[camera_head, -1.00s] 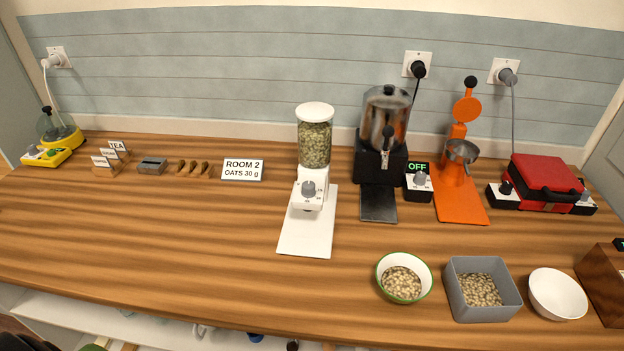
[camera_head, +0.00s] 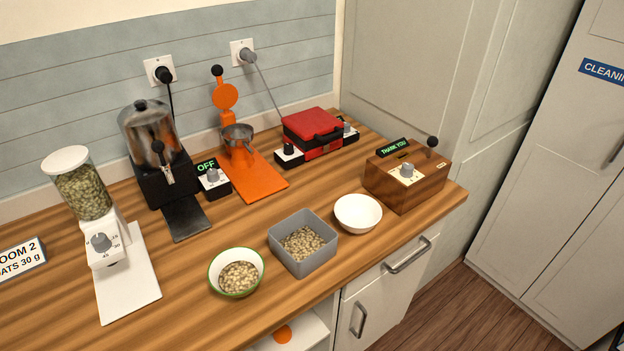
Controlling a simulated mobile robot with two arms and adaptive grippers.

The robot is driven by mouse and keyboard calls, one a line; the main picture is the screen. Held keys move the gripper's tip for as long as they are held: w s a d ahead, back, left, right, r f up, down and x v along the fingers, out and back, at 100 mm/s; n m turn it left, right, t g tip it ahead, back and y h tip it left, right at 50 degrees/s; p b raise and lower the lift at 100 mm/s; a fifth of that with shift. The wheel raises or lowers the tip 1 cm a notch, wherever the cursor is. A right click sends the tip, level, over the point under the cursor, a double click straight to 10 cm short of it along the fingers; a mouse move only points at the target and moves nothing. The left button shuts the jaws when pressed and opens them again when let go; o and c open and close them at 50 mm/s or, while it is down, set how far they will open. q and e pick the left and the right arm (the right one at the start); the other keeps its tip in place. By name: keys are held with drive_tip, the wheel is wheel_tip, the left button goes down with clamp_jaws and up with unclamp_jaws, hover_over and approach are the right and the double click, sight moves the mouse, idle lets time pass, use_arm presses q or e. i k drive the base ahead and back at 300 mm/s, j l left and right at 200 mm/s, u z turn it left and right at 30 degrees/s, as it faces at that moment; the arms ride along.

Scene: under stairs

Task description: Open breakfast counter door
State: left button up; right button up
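The breakfast counter (camera_head: 190,280) has a striped wooden top. Below its right end is a white drawer front (camera_head: 400,258) with a grey bar handle (camera_head: 408,254). Under the drawer is a white counter door (camera_head: 378,318) with a grey upright handle (camera_head: 358,318). The door looks shut; its lower part is cut off by the picture's bottom edge. Neither of my grippers shows in the head view.
A wooden box (camera_head: 407,186) reading THANK YOU, a white bowl (camera_head: 358,213), a grey bin (camera_head: 303,248) and a green-rimmed bowl (camera_head: 236,272) stand along the counter's front. Open shelving (camera_head: 295,330) is left of the door. Wooden floor (camera_head: 470,310) is clear at right.

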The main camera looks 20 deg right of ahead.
sight(364, 317)
drive_tip(key=z, duration=1.25)
